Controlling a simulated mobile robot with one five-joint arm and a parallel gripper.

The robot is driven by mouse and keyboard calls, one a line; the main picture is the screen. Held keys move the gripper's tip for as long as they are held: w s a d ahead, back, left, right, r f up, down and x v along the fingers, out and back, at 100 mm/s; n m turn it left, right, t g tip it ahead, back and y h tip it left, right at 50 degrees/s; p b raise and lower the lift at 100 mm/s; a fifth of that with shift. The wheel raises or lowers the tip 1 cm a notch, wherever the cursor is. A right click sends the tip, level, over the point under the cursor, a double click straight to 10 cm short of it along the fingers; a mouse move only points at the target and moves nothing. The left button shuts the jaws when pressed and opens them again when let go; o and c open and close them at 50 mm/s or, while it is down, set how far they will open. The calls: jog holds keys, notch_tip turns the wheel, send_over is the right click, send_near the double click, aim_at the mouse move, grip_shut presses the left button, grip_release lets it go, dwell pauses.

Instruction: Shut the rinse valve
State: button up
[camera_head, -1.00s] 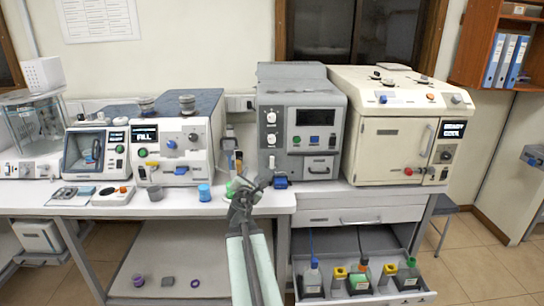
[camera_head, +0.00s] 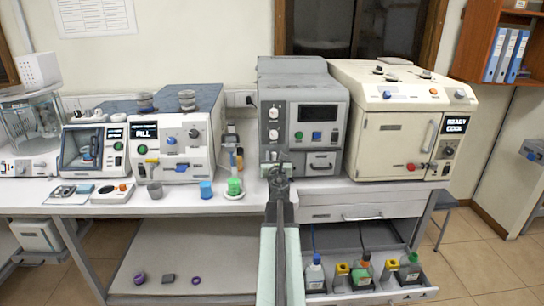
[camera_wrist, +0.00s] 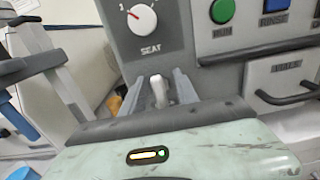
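The grey machine (camera_head: 330,148) stands in the middle of the bench. In the wrist view, a small pale upright lever or handle (camera_wrist: 160,92) shows on its front, below a white dial marked SEAT (camera_wrist: 141,18). No label on the lever can be read, so I cannot tell for sure that it is the rinse valve. My gripper (camera_wrist: 162,88) is open, with one finger on each side of the lever and small gaps between. In the head view, my gripper (camera_head: 275,163) is at the machine's lower left front and hides the lever.
A green button (camera_wrist: 222,11), a blue button (camera_wrist: 274,6) and a drawer handle (camera_wrist: 290,97) are right of my gripper. A green-topped container (camera_head: 234,186) and a blue cup (camera_head: 206,190) stand to the left. An open drawer (camera_head: 385,297) holding bottles is below right.

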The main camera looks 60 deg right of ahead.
jog(key=shift+w, duration=0.25)
grip_shut()
jog(key=shift+s, duration=0.2)
jog(key=shift+w, duration=0.1)
